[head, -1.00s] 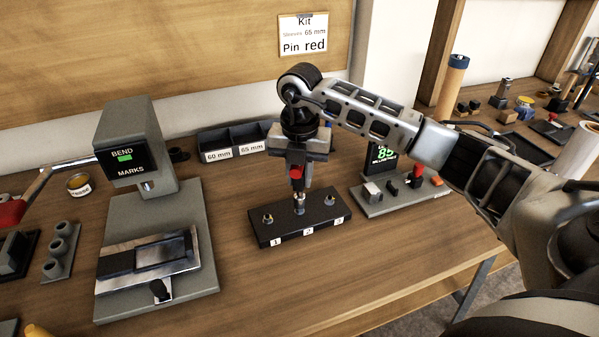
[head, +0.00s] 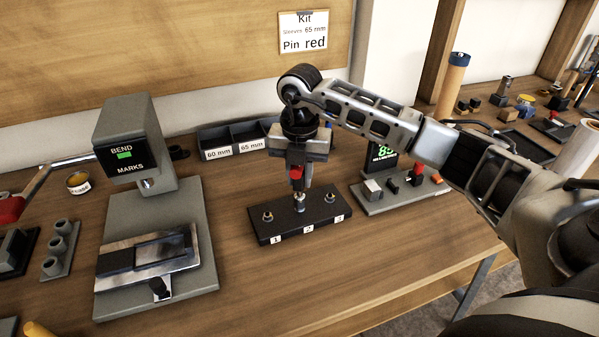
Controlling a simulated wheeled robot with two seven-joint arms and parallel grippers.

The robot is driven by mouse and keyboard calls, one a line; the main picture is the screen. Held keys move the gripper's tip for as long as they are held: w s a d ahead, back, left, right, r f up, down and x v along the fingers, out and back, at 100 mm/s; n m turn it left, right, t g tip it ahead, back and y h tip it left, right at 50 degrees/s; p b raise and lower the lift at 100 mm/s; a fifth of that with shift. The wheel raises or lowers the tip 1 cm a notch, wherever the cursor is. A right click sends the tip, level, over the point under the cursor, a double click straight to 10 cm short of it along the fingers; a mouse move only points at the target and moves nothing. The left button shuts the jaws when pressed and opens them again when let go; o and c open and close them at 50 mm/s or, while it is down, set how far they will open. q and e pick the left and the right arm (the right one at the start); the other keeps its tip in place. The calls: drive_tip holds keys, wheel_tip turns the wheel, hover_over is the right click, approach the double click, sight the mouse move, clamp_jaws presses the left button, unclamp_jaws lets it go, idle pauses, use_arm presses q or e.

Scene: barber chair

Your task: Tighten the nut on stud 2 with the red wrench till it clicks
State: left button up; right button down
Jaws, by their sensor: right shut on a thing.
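A black block (head: 286,231) with three studs marked 1, 2 and 3 lies on the wooden table. Brass-coloured nuts show at stud 1 (head: 267,216) and stud 3 (head: 330,196). My right gripper (head: 298,172) points down over the middle of the block, shut on the red wrench (head: 297,176). The wrench is upright, and its silver lower end (head: 299,203) is at stud 2. It hides that stud and its nut, so I cannot tell how they sit. My left gripper is not in view.
A grey press marked BEND MARKS (head: 125,150) stands at the left. Dark bins (head: 232,139) marked 60 mm and 65 mm stand behind the block. A grey fixture with a green display (head: 384,150) is close at the right.

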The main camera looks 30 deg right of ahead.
drive_tip(key=shift+f, duration=0.3)
idle(0.4)
drive_tip(key=m+p, duration=0.1)
drive_tip(key=m, duration=0.2)
drive_tip(key=shift+r, duration=0.15)
drive_tip(key=shift+m+p, duration=0.35)
drive_tip(key=shift+m, duration=0.45)
drive_tip(key=shift+m+p, duration=0.35)
drive_tip(key=shift+m, duration=0.05)
drive_tip(key=m+p, duration=0.1)
drive_tip(key=m, duration=0.1)
drive_tip(key=shift+m, duration=0.3)
drive_tip(key=shift+m+p, duration=0.3)
drive_tip(key=shift+m, duration=0.3)
